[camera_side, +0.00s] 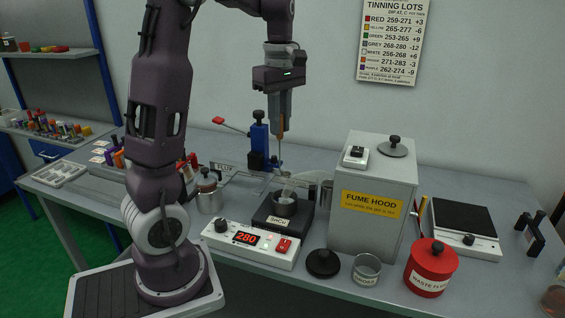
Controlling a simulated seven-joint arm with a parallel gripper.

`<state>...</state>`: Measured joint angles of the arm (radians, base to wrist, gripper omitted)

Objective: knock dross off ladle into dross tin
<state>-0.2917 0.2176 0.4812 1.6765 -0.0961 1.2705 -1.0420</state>
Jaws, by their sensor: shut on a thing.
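My gripper (281,122) points down and is shut on the ladle (281,130) by its orange-brown handle. The ladle's thin shaft hangs down over the small solder pot (283,208), which bears a label that looks like "SnCu". The ladle's lower end is near the pot's mouth; I cannot tell if it is inside, and any dross on it is too small to see. The dross tin (366,274), a small open metal tin with a label, stands on the bench to the right of the pot, in front of the fume hood.
A grey fume hood (372,205) stands between pot and scale (463,220). A black lid (323,263) and a red waste flux can (431,272) flank the dross tin. A controller (250,246) reading 280 sits before the pot. A blue stand (259,145) is behind.

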